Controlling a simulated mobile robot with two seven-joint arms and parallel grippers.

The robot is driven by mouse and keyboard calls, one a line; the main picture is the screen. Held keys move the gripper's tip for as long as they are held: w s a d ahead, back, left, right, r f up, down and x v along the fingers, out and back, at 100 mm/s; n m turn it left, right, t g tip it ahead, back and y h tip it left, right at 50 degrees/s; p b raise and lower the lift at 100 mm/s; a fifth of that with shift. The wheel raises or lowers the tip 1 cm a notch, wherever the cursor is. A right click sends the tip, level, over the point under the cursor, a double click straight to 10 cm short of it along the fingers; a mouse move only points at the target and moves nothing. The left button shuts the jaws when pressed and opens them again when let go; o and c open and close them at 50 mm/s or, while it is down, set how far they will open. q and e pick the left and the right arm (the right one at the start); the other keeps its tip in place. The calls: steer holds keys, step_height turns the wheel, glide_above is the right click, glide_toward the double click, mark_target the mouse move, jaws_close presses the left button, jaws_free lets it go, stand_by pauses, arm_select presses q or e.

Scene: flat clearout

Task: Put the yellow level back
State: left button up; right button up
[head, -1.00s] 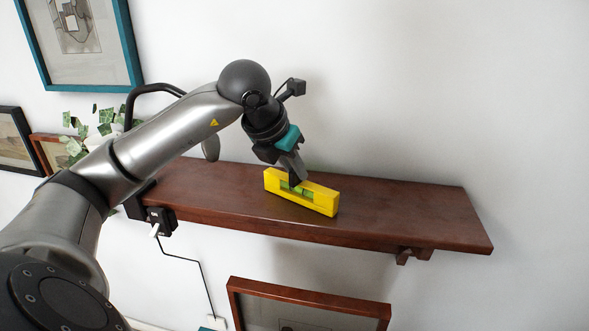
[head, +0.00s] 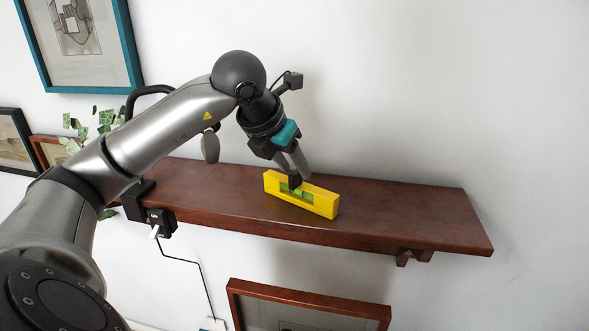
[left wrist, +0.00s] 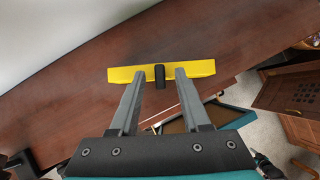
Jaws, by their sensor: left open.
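The yellow level (head: 322,203) lies along the wooden shelf (head: 420,205), with a green vial window in its side. A small black block (left wrist: 159,77) shows at its middle in the left wrist view, where the level (left wrist: 205,68) is seen from above. My left gripper (head: 298,174) is open and empty, just above the level. In the left wrist view its two fingers (left wrist: 160,74) point at the level, one on each side of the black block, with a gap to it. I cannot tell the exact height of the fingertips. My right gripper is in neither view.
The shelf is bare to the right of the level. A white wall stands behind it. A leafy plant (head: 105,120) and a black device (head: 160,222) with a cable are at the left end. A framed picture (head: 310,290) hangs below.

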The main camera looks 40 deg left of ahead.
arm_select(q)
steer(key=v, duration=1)
steer(key=shift+r, duration=0.2)
steer(key=shift+s+d, duration=0.1)
steer(key=shift+s, duration=0.05)
